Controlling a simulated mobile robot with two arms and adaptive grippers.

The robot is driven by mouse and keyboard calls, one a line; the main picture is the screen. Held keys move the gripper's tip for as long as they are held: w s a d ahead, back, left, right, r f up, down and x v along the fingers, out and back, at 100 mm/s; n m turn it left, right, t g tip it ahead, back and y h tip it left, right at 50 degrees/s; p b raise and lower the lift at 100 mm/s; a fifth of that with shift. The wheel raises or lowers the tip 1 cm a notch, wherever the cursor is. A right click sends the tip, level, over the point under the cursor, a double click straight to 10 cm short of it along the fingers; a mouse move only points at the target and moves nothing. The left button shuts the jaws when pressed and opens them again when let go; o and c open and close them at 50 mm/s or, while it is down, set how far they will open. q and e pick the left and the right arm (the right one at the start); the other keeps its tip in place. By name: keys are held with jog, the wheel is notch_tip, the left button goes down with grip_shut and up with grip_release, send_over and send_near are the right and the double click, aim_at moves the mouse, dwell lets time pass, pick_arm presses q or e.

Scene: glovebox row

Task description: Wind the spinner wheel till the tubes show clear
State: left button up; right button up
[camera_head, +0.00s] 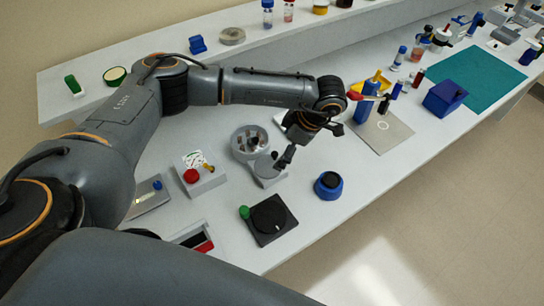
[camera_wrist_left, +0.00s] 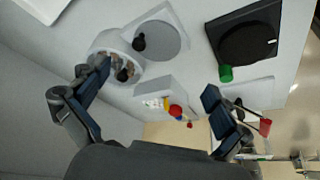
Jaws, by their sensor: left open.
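The spinner is a grey unit with a round open drum (camera_head: 250,142) and a flat grey wheel (camera_head: 268,168) beside it. In the left wrist view the wheel (camera_wrist_left: 163,42) bears a black knob (camera_wrist_left: 139,43) near its rim, and the drum (camera_wrist_left: 97,50) holds small dark and brownish tube shapes, too small to tell whether they are clear. My left gripper (camera_head: 308,143) is over the wheel's right side in the head view, fingers spread, holding nothing. In the left wrist view its fingers (camera_wrist_left: 156,86) are wide apart, the left one overlapping the drum's edge. My right gripper is out of view.
A black square unit with a dark disc (camera_head: 268,216) and green knob stands at the front edge. A box with a red button (camera_head: 191,176) is left of the spinner; a blue round holder (camera_head: 328,185) is right. A grey plate (camera_head: 385,133) with a blue block lies further right.

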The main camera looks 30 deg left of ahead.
aim_at(269, 166)
pick_arm(q)
jog(key=p+x, duration=0.1)
jog(key=x, duration=0.3)
jog(key=shift+w+a, duration=0.15)
jog(key=shift+w, duration=0.05)
jog(key=p+x, duration=0.1)
jog(key=x, duration=0.3)
jog(key=shift+w+f, duration=0.1)
jog(key=shift+f, duration=0.3)
jog(key=shift+a+f, duration=0.15)
jog(key=shift+f, duration=0.1)
jog(key=shift+c, duration=1.1)
jog(key=c, duration=1.1)
jog(key=shift+f, duration=0.15)
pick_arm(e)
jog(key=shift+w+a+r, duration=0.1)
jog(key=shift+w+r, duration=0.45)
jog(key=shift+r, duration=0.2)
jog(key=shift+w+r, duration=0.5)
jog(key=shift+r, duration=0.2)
